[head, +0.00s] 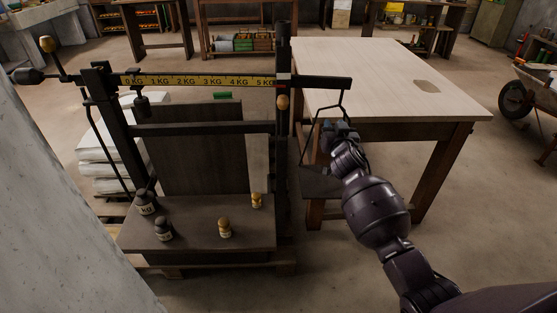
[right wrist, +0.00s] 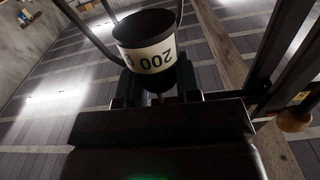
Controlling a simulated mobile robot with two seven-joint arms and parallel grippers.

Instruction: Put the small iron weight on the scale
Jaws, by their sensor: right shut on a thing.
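The beam scale (head: 205,81) stands at left, its yellow bar marked in KG. A bent wire hanger (head: 345,97) hangs from the beam's right end. In the right wrist view, the gripper (right wrist: 157,90) is shut on a small dark iron weight (right wrist: 150,57) with a pale label reading 200. Dark rods (right wrist: 85,30) pass close to the weight; I cannot tell whether it touches or rests on the hanger. In the head view the gripper largely hides the weight. My left gripper is out of view.
Two dark weights (head: 163,230) and two brass weights (head: 224,228) stand on the scale's platform (head: 195,240). A wooden table (head: 390,75) stands right behind the hanger. White sacks (head: 105,150) are stacked at left. A wheelbarrow (head: 535,85) is at far right.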

